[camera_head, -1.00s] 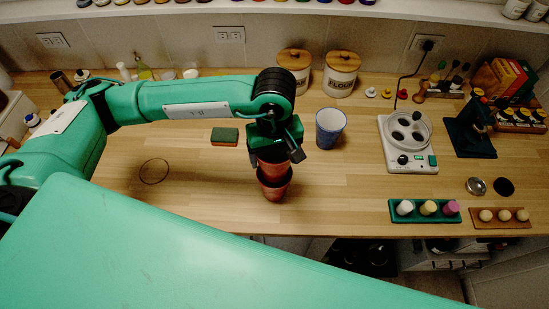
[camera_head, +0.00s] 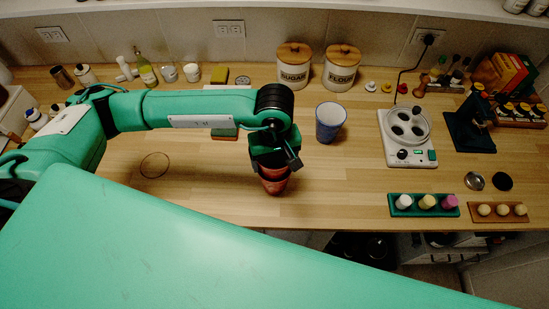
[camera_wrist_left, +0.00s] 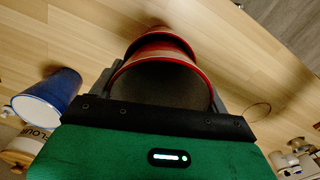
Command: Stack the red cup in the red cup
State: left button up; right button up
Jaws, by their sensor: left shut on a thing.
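One red cup (camera_head: 272,172) is in my left gripper (camera_head: 274,160), whose fingers close on its two sides. The other red cup (camera_head: 274,188) stands upright on the wooden counter directly below. The held cup sits at least partly inside the lower cup, with both rims close together. In the left wrist view the held cup's open mouth (camera_wrist_left: 165,62) faces the camera, between the fingers of the left gripper (camera_wrist_left: 163,78). The lower cup's rim (camera_wrist_left: 160,36) shows just beyond it. How deep the held cup sits is partly hidden. My right gripper is not in view.
A blue cup (camera_head: 330,122) stands right of the gripper. A white hotplate-like device (camera_head: 422,156) and a green rack (camera_head: 425,213) are farther right. A sponge (camera_head: 224,134) lies behind my left arm. Counter room around the red cups is clear.

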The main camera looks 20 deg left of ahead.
pick_arm(q)
jog(key=shift+s+f+b, duration=0.1)
jog(key=shift+f+b, duration=0.3)
jog(key=shift+b, duration=0.1)
jog(key=o, duration=0.9)
jog(key=shift+o, duration=0.2)
jog(key=shift+r+p, duration=0.5)
jog(key=shift+p, duration=0.2)
jog(key=shift+r+p, duration=0.3)
jog(key=shift+p, duration=0.2)
notch_tip(320, 180, up, 12)
jog(key=b, duration=0.5)
